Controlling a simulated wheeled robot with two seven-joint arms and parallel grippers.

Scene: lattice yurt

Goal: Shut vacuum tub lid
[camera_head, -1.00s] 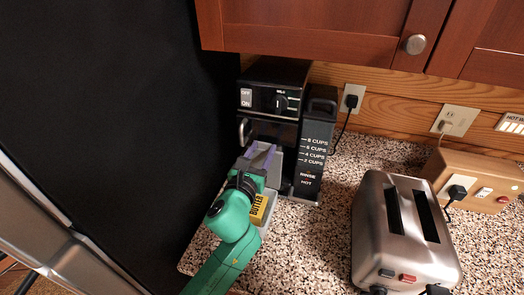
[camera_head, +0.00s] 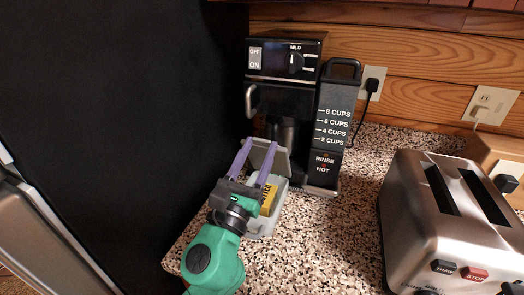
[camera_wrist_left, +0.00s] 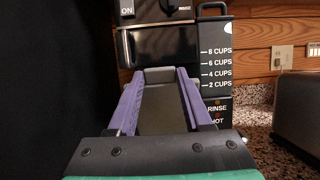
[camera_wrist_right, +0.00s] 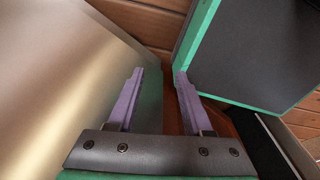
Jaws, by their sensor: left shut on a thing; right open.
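A grey tub (camera_head: 258,226) with a yellow label stands on the speckled counter in front of the coffee maker. Its grey lid (camera_head: 283,160) stands raised at the tub's far side. My left gripper (camera_head: 260,143) reaches over the tub from the near side, with its purple fingers on either side of the lid. In the left wrist view the lid (camera_wrist_left: 163,108) fills the space between the fingers, and the gripper is shut on it. The tub's inside is mostly hidden by my gripper. My right gripper (camera_wrist_right: 160,74) is open and empty, away from the tub.
A black coffee maker (camera_head: 285,88) with a cup-marked tank (camera_head: 333,122) stands close behind the tub. A steel toaster (camera_head: 420,238) is at the right. A tall black panel (camera_head: 130,110) bounds the left. Bare counter (camera_head: 330,230) lies between tub and toaster.

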